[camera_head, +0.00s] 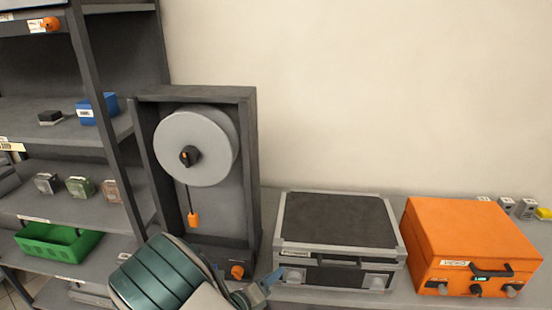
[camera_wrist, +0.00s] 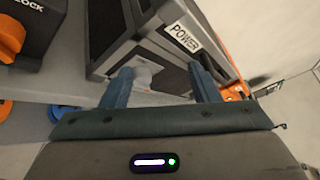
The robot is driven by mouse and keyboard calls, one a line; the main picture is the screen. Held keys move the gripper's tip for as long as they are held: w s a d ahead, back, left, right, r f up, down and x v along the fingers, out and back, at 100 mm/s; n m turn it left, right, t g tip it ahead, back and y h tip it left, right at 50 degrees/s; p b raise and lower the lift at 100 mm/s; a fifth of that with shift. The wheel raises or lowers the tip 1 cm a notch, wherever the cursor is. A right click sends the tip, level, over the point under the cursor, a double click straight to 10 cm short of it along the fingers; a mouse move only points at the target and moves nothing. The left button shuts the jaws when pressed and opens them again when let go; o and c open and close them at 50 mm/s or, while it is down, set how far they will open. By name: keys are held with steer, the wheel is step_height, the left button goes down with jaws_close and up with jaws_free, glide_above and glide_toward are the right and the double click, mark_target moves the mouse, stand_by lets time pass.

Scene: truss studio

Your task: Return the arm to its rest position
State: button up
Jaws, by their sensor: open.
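My gripper (camera_head: 262,288) is in the lower middle of the head view, in front of the gap between the dark reel stand and the grey-edged case. In the wrist view my gripper (camera_wrist: 162,88) shows two blue fingers spread apart with nothing held between them. Beyond the fingers is the dark case (camera_wrist: 135,45) with a "POWER" label and a pale latch. My teal arm covers the lower left of the head view and hides part of the bench.
The dark case (camera_head: 338,222) and an orange case (camera_head: 465,240) stand on the bench. The reel stand (camera_head: 247,150) rises at the left of them. A shelf rack (camera_head: 60,205) with small boxes and a green crate (camera_head: 58,241) is at far left. The wall above the cases is clear.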

steer(key=s+d+r+m+g+y, duration=0.1)
steer(key=s+d+r+m+g, duration=0.3)
steer(key=d+r+m+g, duration=0.5)
steer(key=s+d+r+m+g+y, duration=0.15)
steer(key=s+d+m, duration=0.45)
steer(key=m, duration=0.6)
steer(key=s+d+r+m+t+y, duration=0.1)
steer(key=s+r+m+y, duration=0.6)
steer(key=m, duration=1.1)
steer(key=shift+s+d+r+t+y, duration=0.45)
steer(key=shift+s+r, duration=0.8)
steer(key=shift+r, duration=1)
steer(key=shift+d, duration=0.1)
